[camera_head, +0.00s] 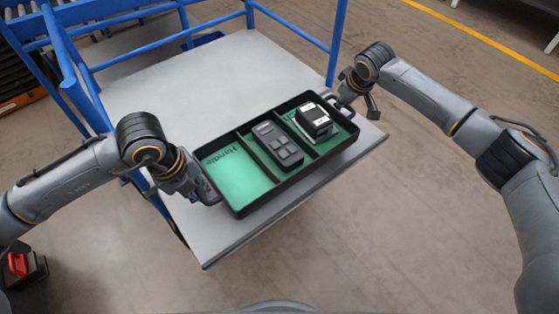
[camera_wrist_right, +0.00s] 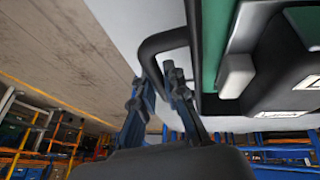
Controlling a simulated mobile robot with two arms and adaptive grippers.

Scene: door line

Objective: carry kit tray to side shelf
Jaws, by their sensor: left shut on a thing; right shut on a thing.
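The kit tray (camera_head: 235,176) is black with a green lining and three compartments. It is at the front of a grey tabletop; I cannot tell whether it rests on it or is slightly raised. The left compartment is empty with printed lettering, the middle holds a dark grey keypad device (camera_head: 277,145), the right a black box with white labels (camera_head: 315,122). My left gripper (camera_head: 209,197) is shut on the tray's left end; its handle there is mostly hidden. My right gripper (camera_head: 342,99) is shut on the right handle, a black loop (camera_wrist_right: 158,45) in the wrist view.
The grey tabletop (camera_head: 200,85) has a blue tubular frame (camera_head: 292,34) along its back and left. Its surface behind the tray is clear. A roller conveyor (camera_head: 14,65) stands at upper left. A red and black object (camera_head: 20,264) is at lower left. Open floor lies right.

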